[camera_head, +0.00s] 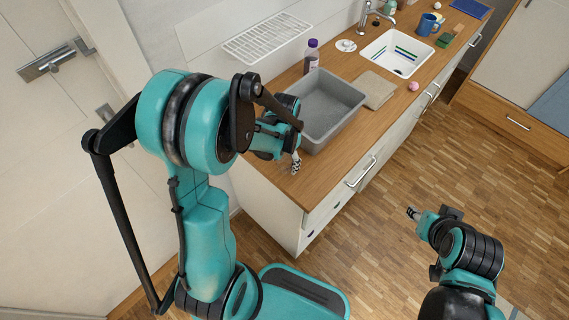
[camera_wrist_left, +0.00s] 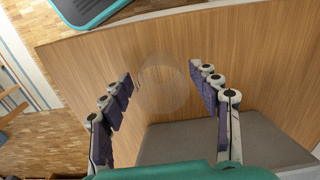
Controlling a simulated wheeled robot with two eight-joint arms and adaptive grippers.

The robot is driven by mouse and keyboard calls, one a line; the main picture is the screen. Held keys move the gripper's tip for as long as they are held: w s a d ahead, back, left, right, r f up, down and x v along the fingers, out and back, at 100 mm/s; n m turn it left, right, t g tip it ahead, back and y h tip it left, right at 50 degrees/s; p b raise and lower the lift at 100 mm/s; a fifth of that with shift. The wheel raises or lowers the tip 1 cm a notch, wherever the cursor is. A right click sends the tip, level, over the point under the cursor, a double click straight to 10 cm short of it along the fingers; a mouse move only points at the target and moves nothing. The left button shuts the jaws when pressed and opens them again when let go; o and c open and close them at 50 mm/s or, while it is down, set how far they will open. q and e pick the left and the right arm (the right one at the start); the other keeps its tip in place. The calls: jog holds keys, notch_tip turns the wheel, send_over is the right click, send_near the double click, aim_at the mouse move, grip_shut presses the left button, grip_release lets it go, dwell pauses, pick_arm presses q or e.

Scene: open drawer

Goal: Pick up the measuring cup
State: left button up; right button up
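The measuring cup (camera_wrist_left: 163,84) is clear and see-through, and shows faintly on the wooden counter in the left wrist view. I cannot make it out in the head view, where my left arm covers that part of the counter. My left gripper (camera_wrist_left: 160,76) is open, with one finger on each side of the cup. A gap shows between the cup and the fingers. In the head view my left gripper (camera_head: 294,164) is over the near end of the counter, partly hidden by its own wrist. My right gripper (camera_head: 412,213) is away from the counter, over the floor; its fingers are too small to judge.
A grey tub (camera_head: 330,105) stands on the counter (camera_head: 275,190) beside my left gripper. Behind it are a purple-capped bottle (camera_head: 311,55), a beige cloth-like square (camera_head: 376,90) and a white sink (camera_head: 398,52). A wire rack (camera_head: 265,38) hangs on the wall. Counter drawers appear closed.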

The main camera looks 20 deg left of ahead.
pick_arm(q)
jog(key=c, duration=0.4)
